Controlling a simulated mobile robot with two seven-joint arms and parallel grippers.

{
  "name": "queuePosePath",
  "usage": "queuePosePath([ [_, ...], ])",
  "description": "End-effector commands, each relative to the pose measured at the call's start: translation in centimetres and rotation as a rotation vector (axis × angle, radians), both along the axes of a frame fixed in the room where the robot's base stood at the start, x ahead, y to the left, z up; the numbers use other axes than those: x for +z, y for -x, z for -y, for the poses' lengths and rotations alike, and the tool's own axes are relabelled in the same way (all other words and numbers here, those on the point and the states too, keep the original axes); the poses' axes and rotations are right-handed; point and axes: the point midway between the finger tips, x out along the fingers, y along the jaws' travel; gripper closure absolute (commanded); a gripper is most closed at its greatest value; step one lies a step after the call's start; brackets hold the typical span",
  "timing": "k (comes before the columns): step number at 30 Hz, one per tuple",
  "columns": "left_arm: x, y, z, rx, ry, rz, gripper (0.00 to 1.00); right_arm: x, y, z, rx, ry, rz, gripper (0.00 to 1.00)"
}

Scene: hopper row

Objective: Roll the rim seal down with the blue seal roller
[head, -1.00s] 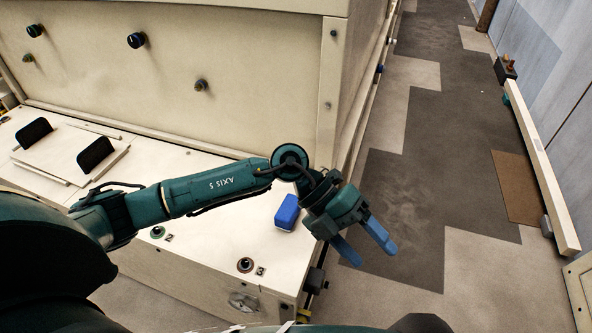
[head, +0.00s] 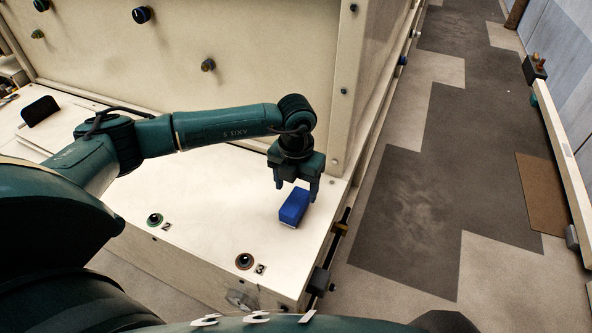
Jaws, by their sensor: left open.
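A blue block-shaped thing (head: 294,207), the only loose blue object here and perhaps the seal roller, lies on the cream bench top (head: 215,215) near its right end. I cannot make out a roller on it. I cannot pick out a rim seal. My right gripper does not show.
A tall cream housing (head: 240,75) with dark knobs rises behind the bench. Ports marked 2 (head: 154,220) and 3 (head: 244,261) sit on the bench top in front. A black upright plate (head: 40,110) stands at far left. Open floor (head: 400,215) lies to the right.

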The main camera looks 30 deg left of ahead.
Motion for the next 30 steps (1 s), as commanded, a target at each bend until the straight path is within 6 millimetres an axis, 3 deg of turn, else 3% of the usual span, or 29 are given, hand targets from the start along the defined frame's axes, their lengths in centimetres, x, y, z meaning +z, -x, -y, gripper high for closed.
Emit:
queuePosePath([
  [6, -3.9, 0.1, 0.1, -0.001, 0.001, -0.002, 0.34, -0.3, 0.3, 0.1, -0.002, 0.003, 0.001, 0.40],
  [12, -5.6, 0.0, 0.1, -0.001, 0.001, -0.001, 0.34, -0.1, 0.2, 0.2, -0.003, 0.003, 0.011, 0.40],
  [22, -5.8, 0.0, 0.1, -0.002, 0.002, 0.000, 0.34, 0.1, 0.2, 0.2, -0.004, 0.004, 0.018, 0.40],
  [30, -5.8, 0.0, 0.1, -0.002, 0.002, 0.000, 0.55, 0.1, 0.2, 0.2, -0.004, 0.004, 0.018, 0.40],
])
